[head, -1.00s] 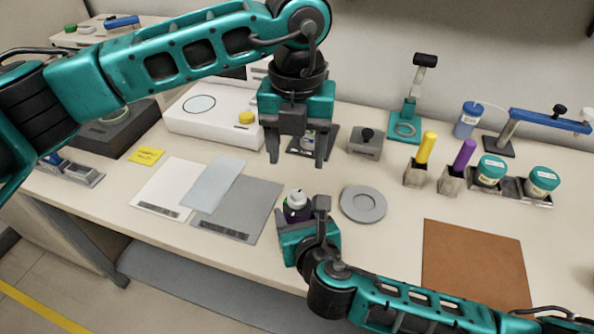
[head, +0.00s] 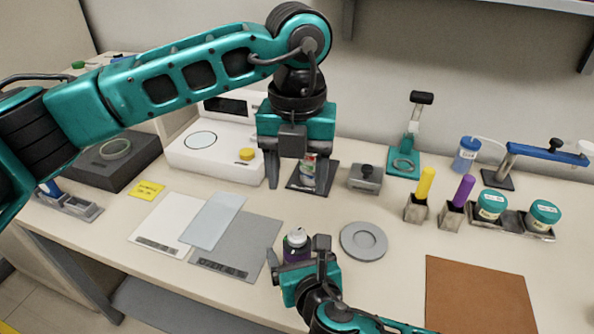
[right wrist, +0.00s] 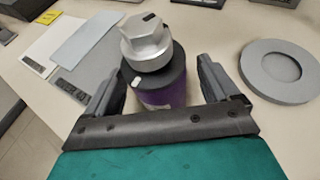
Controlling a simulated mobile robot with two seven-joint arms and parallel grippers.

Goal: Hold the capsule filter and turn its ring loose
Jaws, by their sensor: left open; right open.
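What seems to be the capsule filter has a purple body, a dark collar and a silver knobbed top. It stands upright near the table's front edge in the head view (head: 296,239) and fills the middle of the right wrist view (right wrist: 164,93). My right gripper (head: 297,250) is open, with one finger on each side of the purple body. A gap shows at the right finger; contact at the left one is unclear. My left gripper (head: 297,187) is open and empty, pointing down above the table behind the filter.
A grey round dish (head: 349,248) lies right of the filter, and a grey sheet (head: 258,232) lies left. A brown mat (head: 478,295) lies front right. Jars and holders line the back right.

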